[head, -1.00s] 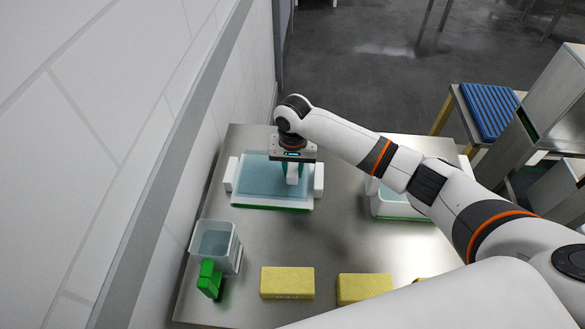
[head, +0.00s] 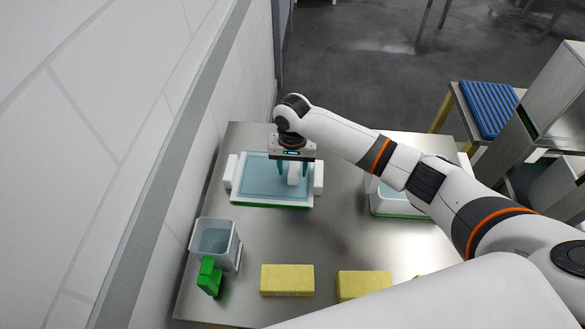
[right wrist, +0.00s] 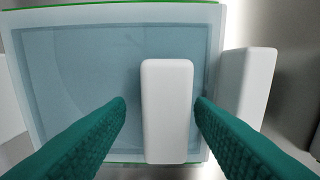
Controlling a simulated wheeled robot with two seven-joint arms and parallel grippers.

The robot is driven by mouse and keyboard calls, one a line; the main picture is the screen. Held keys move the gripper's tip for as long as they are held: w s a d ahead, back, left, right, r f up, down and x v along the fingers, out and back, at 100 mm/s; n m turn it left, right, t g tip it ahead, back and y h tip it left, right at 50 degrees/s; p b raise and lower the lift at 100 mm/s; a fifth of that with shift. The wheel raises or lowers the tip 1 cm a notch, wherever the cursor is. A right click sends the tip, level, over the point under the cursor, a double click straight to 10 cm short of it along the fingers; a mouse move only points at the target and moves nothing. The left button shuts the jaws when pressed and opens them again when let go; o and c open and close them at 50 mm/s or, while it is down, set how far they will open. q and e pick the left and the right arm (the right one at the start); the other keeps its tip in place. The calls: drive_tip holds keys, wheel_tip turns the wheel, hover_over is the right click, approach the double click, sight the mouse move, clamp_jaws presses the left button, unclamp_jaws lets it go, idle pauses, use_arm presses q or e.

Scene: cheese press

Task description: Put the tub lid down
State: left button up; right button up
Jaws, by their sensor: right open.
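The tub lid (head: 262,182) is a flat pale-blue panel with a white upright grip (right wrist: 167,110) on top. It lies level at the back left of the steel table, with white blocks at both sides and a green strip along its near edge. What lies under it is mostly hidden. My right gripper (head: 293,170) is over the lid, pointing down. Its green fingers are open, one on each side of the white grip, with gaps showing in the right wrist view (right wrist: 160,106). My left gripper is out of view.
A white tub with a green base (head: 398,207) stands to the right, partly behind my right arm. A clear container (head: 216,242) and a green object (head: 209,276) are at front left. Yellow blocks (head: 287,280) line the front. The wall runs along the left.

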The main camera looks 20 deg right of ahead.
wheel_tip(320, 180, up, 11)
drive_tip(key=b, duration=0.1)
drive_tip(key=shift+r+b, duration=0.2)
drive_tip(key=shift+b, duration=0.15)
drive_tip(key=shift+f, duration=0.1)
